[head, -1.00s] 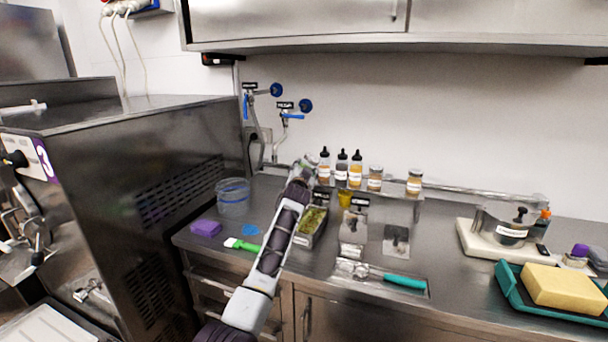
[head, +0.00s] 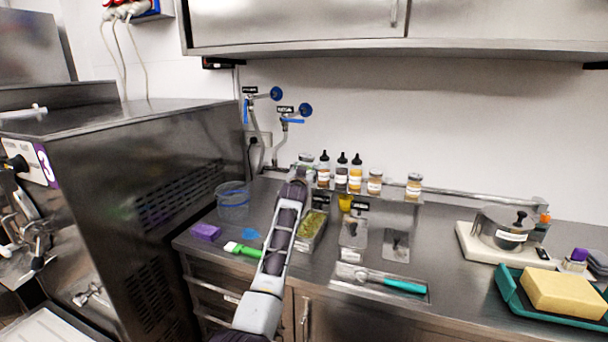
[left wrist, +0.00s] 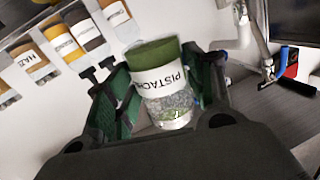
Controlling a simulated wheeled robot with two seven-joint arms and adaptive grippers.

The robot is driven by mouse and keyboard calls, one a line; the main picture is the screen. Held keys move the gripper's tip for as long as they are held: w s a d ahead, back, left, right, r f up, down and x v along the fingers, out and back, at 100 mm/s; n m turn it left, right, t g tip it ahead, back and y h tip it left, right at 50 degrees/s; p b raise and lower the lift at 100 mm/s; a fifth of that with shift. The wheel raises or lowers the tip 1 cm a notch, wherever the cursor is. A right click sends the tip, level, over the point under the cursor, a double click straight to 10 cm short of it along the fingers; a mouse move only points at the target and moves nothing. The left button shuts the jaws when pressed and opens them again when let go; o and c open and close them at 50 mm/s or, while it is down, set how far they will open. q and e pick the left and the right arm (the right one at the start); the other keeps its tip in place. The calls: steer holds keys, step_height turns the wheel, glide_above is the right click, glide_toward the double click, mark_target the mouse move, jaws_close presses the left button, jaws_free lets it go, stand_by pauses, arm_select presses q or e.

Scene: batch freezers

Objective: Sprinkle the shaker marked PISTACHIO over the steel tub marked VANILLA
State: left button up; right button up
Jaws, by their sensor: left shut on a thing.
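The PISTACHIO shaker (left wrist: 165,85) is a clear jar with a green top and a white label, with green bits inside. In the left wrist view it sits tilted between the green-padded fingers of my left gripper (left wrist: 168,98), which is shut on it. In the head view my left gripper (head: 303,168) is at the back of the counter, largely hidden by its own arm. Steel tubs stand in front of the bottle shelf: one with green contents (head: 311,226), a middle one (head: 352,230) and a right one (head: 396,244). I cannot read VANILLA on any. My right gripper is out of view.
Several labelled bottles and jars (head: 355,174) line the back shelf. A tray with a teal-handled tool (head: 405,286) lies in front. A clear bucket (head: 232,202), purple sponge (head: 206,231) and green brush (head: 241,248) are left. A lidded steel pot (head: 505,230) stands right.

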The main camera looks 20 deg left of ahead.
arm_select(q)
steer(key=shift+r+n, duration=0.35)
steer(key=shift+n, duration=0.45)
